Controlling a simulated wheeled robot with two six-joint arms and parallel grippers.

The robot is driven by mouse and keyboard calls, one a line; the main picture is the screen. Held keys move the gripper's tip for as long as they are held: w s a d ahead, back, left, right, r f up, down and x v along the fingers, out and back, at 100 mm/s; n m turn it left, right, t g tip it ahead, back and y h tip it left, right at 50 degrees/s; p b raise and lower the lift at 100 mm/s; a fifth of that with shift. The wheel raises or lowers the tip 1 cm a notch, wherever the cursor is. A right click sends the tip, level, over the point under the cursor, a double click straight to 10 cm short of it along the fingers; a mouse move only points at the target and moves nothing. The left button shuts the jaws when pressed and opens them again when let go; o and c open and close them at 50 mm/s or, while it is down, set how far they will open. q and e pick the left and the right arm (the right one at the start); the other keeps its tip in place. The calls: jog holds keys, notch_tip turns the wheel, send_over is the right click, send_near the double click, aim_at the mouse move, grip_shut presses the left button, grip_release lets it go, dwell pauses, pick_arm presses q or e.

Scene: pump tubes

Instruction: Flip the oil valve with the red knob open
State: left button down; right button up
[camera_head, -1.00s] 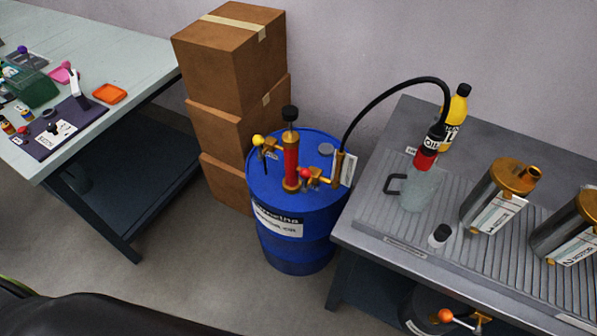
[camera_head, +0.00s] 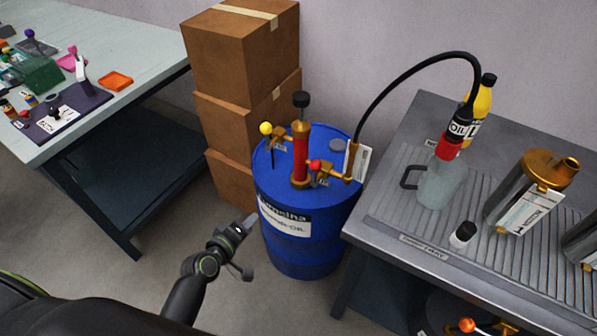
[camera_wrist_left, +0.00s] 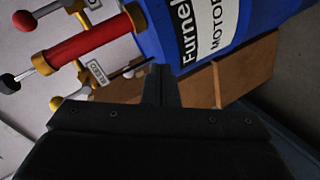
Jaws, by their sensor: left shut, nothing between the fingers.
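The red knob (camera_head: 316,165) sits on the brass oil valve (camera_head: 328,176), to the right of the red pump cylinder (camera_head: 301,150) on top of the blue drum (camera_head: 296,235). A yellow knob (camera_head: 266,128) is on the pump's left branch. My left gripper (camera_head: 249,222) is shut and empty, in front of the drum's left side and below the valve. In the left wrist view its shut fingers (camera_wrist_left: 161,85) show beside the drum's label. The red knob (camera_wrist_left: 23,20) is at that view's upper left. My right gripper is not in view.
A black hose (camera_head: 400,78) arches from the valve to the oil nozzle above a clear jug (camera_head: 440,183) on the grey bench (camera_head: 395,228). Stacked cardboard boxes (camera_head: 240,60) stand behind the drum to the left. Floor is open in front of the left table (camera_head: 140,95).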

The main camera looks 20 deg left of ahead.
aim_at(315, 173)
pick_arm(q)
jog(key=w+d+r+n+t+h+b, duration=0.1)
jog(key=d+r+t+h, duration=0.2)
jog(key=r, duration=1.1)
jog(key=shift+w+d+t, duration=0.15)
jog(key=shift+w+t, duration=0.05)
jog(key=shift+t, duration=0.1)
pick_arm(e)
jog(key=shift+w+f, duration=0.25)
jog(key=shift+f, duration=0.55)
pick_arm(q)
jog(key=w+d+f, duration=0.1)
jog(key=w+d, duration=0.6)
jog(key=w, duration=0.2)
jog(key=shift+p, duration=0.4)
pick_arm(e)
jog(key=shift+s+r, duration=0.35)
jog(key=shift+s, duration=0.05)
pick_arm(q)
jog(key=shift+w+d, duration=0.1)
jog(key=shift+w, duration=0.05)
